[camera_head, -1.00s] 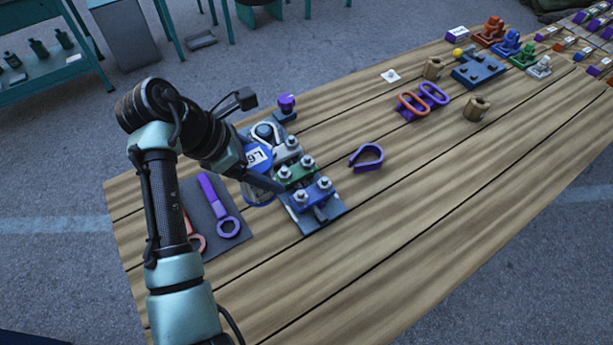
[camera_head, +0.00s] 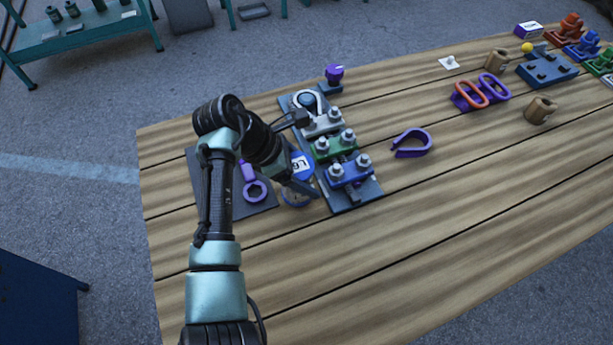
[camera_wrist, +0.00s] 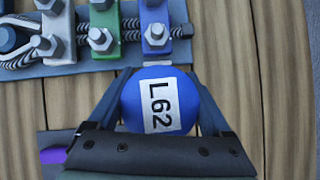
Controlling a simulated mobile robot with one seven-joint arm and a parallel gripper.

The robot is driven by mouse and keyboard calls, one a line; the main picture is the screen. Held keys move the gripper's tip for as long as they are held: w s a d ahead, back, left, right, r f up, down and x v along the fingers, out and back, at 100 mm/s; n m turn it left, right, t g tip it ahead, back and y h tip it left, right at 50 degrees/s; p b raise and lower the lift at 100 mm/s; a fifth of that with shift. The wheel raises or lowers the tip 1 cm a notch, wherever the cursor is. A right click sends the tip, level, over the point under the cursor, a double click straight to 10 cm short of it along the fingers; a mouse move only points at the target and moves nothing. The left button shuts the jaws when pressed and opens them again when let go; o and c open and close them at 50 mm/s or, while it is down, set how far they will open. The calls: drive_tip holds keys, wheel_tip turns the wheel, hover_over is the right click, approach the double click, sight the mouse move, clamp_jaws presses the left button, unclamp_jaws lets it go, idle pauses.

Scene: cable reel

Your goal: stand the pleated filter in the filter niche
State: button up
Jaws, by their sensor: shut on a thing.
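The thing in my grip is round with a blue top and a white label reading L62. I take it for the pleated filter (camera_wrist: 145,82); in the head view the filter (camera_head: 301,160) is partly hidden by my arm. My gripper (camera_wrist: 160,105) is shut on it, one finger on each side. The filter is beside the clamp board, near its blue clamp; its height above the table is unclear. Its pleats are not clear in the wrist view. I cannot make out the filter niche in either view.
The clamp board (camera_head: 337,200) with grey, green and blue clamps stands close by. A dark mat with a purple wrench (camera_head: 256,190) lies left. A purple open ring (camera_head: 411,143) lies right. Bare planks fill the front. A dark blue cabinet (camera_head: 35,300) stands at lower left.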

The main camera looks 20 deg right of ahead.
drive_tip(key=shift+f, duration=0.9)
drive_tip(key=o, duration=1.5)
drive_tip(key=shift+f, duration=0.2)
drive_tip(key=shift+o, duration=0.2)
drive_tip(key=shift+r, duration=0.1)
drive_tip(key=s+v, duration=0.1)
drive_tip(key=v, duration=1.1)
drive_tip(key=shift+w, duration=0.45)
drive_tip(key=shift+r, duration=0.15)
